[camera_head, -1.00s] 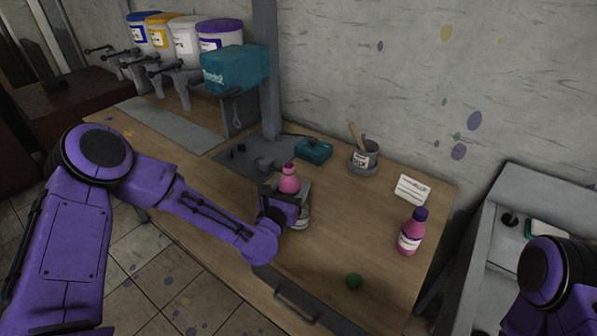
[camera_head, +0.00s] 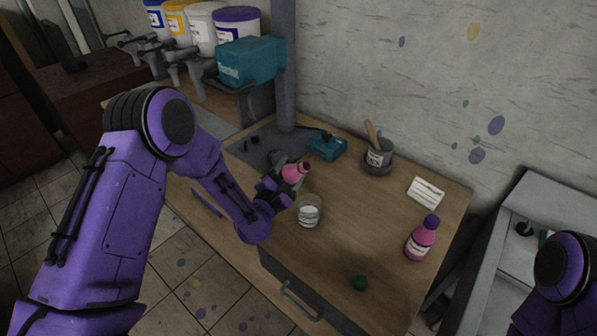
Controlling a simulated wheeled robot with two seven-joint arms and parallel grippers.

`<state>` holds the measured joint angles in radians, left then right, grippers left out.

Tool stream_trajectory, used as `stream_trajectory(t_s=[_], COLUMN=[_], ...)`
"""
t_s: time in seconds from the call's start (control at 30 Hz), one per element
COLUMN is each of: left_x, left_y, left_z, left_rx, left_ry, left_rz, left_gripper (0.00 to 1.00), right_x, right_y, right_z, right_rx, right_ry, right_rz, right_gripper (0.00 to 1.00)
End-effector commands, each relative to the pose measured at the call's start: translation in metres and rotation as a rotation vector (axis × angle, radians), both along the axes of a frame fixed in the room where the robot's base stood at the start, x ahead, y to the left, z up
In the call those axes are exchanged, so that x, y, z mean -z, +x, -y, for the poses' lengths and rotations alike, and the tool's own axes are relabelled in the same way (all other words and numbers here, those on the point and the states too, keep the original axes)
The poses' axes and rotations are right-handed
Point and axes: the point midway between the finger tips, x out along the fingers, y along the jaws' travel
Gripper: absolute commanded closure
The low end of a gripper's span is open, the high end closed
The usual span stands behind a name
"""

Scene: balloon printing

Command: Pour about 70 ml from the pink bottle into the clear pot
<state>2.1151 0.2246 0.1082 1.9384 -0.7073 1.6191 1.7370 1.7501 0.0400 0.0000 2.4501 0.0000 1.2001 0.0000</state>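My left gripper (camera_head: 282,182) is shut on a pink bottle (camera_head: 294,173) and holds it tilted, with its neck toward the upper right. The fingers hide part of the bottle. The clear pot (camera_head: 309,211) stands upright on the wooden table just below and right of the held bottle. A pale band shows in the pot; I cannot tell how much is in it. A second pink bottle with a purple cap (camera_head: 421,239) stands upright at the right of the table. My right arm shows at the lower right, its gripper out of view.
A grey tin with a brush (camera_head: 377,158), a teal box (camera_head: 326,147) and a white folded cloth or card (camera_head: 426,193) lie toward the back. The table's (camera_head: 350,225) middle right is clear.

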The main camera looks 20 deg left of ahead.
Motion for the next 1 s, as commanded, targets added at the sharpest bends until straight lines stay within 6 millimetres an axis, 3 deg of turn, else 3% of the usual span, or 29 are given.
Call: stream_trajectory(t_s=[1.0], left_x=[0.0043], left_y=[-0.0004], left_z=[-0.0078], left_rx=[-0.001], left_ry=[0.188], left_rz=[0.017], left_gripper=[0.77], right_x=[0.0081], right_y=[0.0000], right_z=[0.0000], right_rx=[0.000], right_ry=[0.000], right_rz=[0.000], right_gripper=[0.57])
